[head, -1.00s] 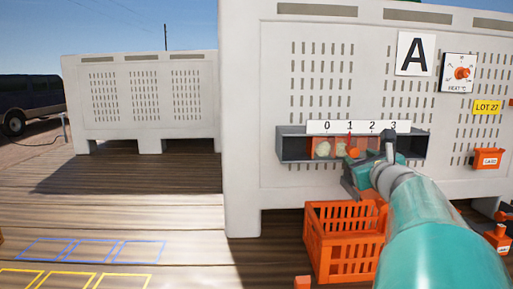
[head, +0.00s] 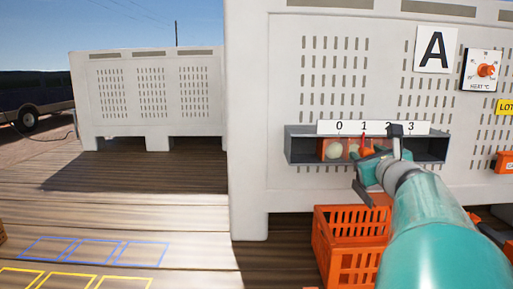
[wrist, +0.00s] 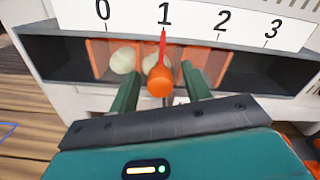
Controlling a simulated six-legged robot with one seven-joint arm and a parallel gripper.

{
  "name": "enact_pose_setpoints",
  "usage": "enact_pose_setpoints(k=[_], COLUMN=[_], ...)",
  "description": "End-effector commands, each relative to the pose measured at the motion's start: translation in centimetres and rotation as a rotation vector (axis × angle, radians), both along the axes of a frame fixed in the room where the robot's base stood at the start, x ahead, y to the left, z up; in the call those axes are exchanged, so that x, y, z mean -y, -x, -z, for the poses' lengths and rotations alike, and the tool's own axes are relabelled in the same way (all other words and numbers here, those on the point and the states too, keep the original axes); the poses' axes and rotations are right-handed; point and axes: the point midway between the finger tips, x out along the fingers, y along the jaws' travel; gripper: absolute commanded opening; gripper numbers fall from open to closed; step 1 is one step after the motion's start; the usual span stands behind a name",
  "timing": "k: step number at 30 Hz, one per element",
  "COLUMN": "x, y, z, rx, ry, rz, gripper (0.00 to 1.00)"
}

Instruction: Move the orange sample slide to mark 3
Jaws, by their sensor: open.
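The orange sample slide (wrist: 103,58) sits in a grey slot in the pale crate's wall. Its knob (wrist: 160,80) and red pointer (wrist: 163,47) stand at mark 1 on the white number strip (wrist: 193,20), which reads 0 to 3. The slide also shows in the head view (head: 326,149), partly behind my arm. Pale round onions (wrist: 122,61) show in it, one partly behind the knob. My gripper (wrist: 160,84) is open, with one finger on each side of the knob. I cannot tell whether either finger touches it.
The dark slot (wrist: 255,75) is empty to the right of the slide, towards marks 2 and 3. An orange basket (head: 347,246) stands below the slot. A heat dial (head: 484,71) is on the wall at upper right. Wooden deck lies open at left.

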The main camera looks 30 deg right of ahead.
Motion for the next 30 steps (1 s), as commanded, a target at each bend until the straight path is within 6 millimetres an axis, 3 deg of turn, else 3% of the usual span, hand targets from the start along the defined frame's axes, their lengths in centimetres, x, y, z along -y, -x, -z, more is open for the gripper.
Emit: enact_pose_setpoints(k=[13,21,26,30], x=[-0.2,-0.2,0.1,1.6], y=[0.1,0.1,0.1,0.8], z=[0.1,0.2,0.2,0.2], rx=[-0.002,-0.002,-0.002,-0.001], ry=[-0.002,-0.002,-0.002,-0.004], rz=[0.001,0.001,0.001,0.0], gripper=[0.48,0.0,0.0,0.0])
